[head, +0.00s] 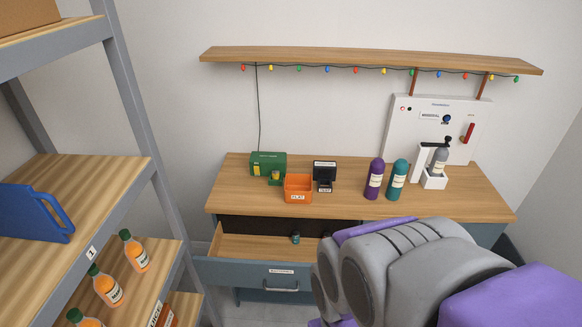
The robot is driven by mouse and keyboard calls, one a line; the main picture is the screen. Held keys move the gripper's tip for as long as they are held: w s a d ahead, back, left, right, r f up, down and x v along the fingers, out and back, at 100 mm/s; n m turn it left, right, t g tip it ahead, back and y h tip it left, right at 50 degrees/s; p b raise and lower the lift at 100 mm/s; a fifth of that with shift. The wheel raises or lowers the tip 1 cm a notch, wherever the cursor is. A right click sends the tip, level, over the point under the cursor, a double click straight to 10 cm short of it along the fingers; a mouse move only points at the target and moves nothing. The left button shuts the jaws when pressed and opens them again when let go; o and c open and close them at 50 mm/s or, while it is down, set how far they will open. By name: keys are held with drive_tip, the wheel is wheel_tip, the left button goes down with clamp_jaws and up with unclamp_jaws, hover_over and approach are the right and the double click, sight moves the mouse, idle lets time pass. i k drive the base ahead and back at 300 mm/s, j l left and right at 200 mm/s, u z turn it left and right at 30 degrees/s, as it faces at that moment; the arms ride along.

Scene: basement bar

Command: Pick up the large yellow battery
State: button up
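No yellow battery can be made out for certain. A green box-like unit (267,162) stands at the back left of the wooden counter. A small yellow piece (257,171) shows at its front left, and another yellow-green piece (275,177) is at its front; both are too small to identify. A small dark teal cylinder (295,237) is in the open drawer (255,245). My grey and purple arm covers the lower right, hiding part of the drawer and the counter front. My gripper is not in view.
On the counter (460,205) are an orange bin (298,188), a black tester (324,177), a purple bottle (374,180), a teal bottle (397,180) and a white dispenser (433,180). A shelf rack with orange bottles (107,286) stands left. A string-lit shelf (370,61) hangs above.

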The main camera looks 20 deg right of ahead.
sight(275, 173)
drive_tip(key=i+z, duration=0.2)
drive_tip(key=i, duration=0.2)
drive_tip(key=i+j+z, duration=0.45)
drive_tip(key=i, duration=0.3)
